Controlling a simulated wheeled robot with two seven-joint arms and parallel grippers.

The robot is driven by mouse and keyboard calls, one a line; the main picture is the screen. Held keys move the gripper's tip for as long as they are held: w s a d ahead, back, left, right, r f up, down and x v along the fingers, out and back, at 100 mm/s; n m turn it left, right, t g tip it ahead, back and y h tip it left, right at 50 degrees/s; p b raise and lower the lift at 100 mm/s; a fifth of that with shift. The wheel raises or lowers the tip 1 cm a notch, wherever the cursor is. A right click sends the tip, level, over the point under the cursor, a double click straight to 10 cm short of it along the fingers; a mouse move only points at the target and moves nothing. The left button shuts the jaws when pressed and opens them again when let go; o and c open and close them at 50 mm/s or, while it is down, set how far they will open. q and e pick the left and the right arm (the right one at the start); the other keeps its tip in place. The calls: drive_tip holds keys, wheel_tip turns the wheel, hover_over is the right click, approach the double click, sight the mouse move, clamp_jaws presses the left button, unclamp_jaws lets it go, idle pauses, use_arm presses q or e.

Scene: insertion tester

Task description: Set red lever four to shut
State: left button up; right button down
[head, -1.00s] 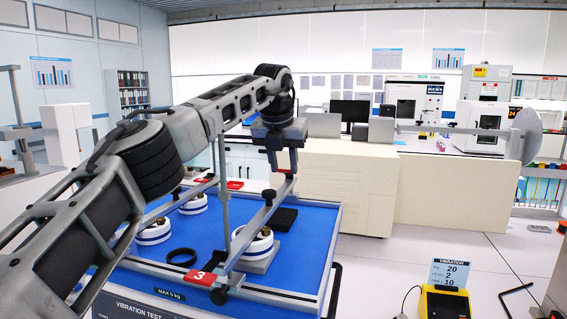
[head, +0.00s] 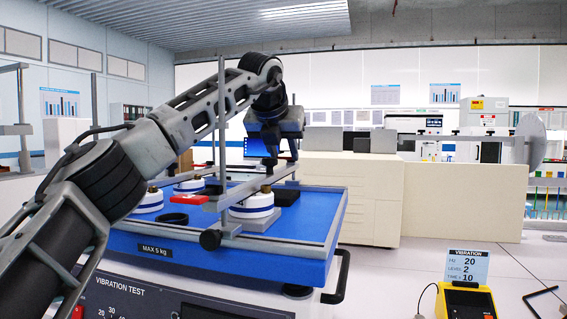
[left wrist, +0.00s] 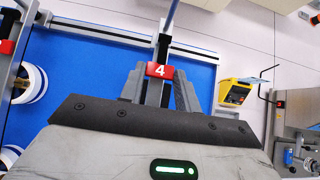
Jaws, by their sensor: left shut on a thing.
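Red lever four (left wrist: 160,70) shows its white number 4 in the left wrist view, at the edge of the blue vibration table (left wrist: 80,65). My left gripper (left wrist: 160,92) is shut on it, one finger on each side of the grey post below the tag. In the head view my left gripper (head: 272,166) is at the far right part of the table, by the end of a grey clamp bar (head: 282,174). There the gripper hides the lever and its tag. My right gripper is in neither view.
White blue-banded pots (head: 252,206) stand on the table under clamp bars and an upright rod (head: 221,130).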

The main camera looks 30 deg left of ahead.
use_arm(q)
drive_tip(key=o, duration=1)
drive_tip(key=shift+r, duration=0.1)
drive_tip(key=v, duration=1.6)
